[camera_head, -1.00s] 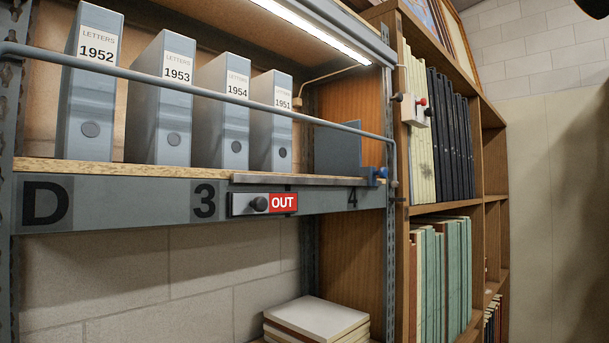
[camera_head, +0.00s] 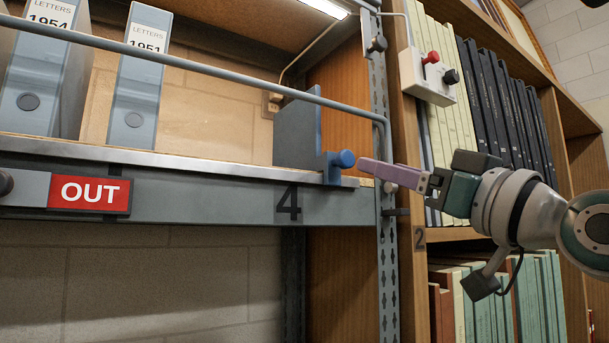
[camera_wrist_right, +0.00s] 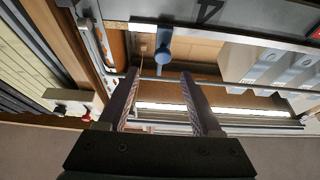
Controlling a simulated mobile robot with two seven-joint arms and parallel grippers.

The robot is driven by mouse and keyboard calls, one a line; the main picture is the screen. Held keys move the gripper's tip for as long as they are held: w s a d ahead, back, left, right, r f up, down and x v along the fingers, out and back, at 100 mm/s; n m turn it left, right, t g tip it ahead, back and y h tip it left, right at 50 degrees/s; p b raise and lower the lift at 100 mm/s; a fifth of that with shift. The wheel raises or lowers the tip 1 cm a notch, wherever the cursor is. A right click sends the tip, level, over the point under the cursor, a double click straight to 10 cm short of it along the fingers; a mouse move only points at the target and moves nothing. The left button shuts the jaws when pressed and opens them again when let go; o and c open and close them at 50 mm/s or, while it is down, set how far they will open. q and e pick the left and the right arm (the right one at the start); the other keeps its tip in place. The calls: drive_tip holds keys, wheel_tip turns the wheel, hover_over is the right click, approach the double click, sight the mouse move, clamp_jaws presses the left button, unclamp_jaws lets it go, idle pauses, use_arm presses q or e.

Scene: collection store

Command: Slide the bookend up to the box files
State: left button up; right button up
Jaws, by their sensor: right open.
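The bookend is a blue-grey upright plate (camera_head: 297,130) near the right end of the shelf, with a bright blue knob (camera_head: 341,159) at the shelf's front edge. The grey box files stand to its left; the 1951 file (camera_head: 140,80) is nearest, with a wide gap between. My right gripper (camera_head: 368,168) is just right of the knob, open and empty. In the right wrist view the knob (camera_wrist_right: 163,45) lies ahead of the open fingers (camera_wrist_right: 159,74), roughly in line with the space between them. Contact with the knob cannot be told. My left gripper is out of view.
A grey rail (camera_head: 230,88) runs along the shelf front above the edge and bends down at the upright post (camera_head: 384,240). A switch box (camera_head: 427,78) with red and black knobs sits on the wooden bookcase. A red OUT slider (camera_head: 90,193) is on the shelf front.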

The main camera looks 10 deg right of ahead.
sight(349, 158)
drive_tip(key=p+x, duration=0.1)
drive_tip(key=x, duration=0.1)
drive_tip(key=p+x, duration=0.1)
drive_tip(key=x, duration=0.2)
drive_tip(key=p+x, duration=0.1)
drive_tip(key=x, duration=0.2)
drive_tip(key=shift+s+a, duration=0.1)
drive_tip(key=shift+a, duration=0.2)
drive_tip(key=shift+w+a+r, duration=0.15)
drive_tip(key=shift+w+r, duration=0.05)
drive_tip(key=shift+w, duration=0.45)
drive_tip(key=c, duration=0.3)
clamp_jaws()
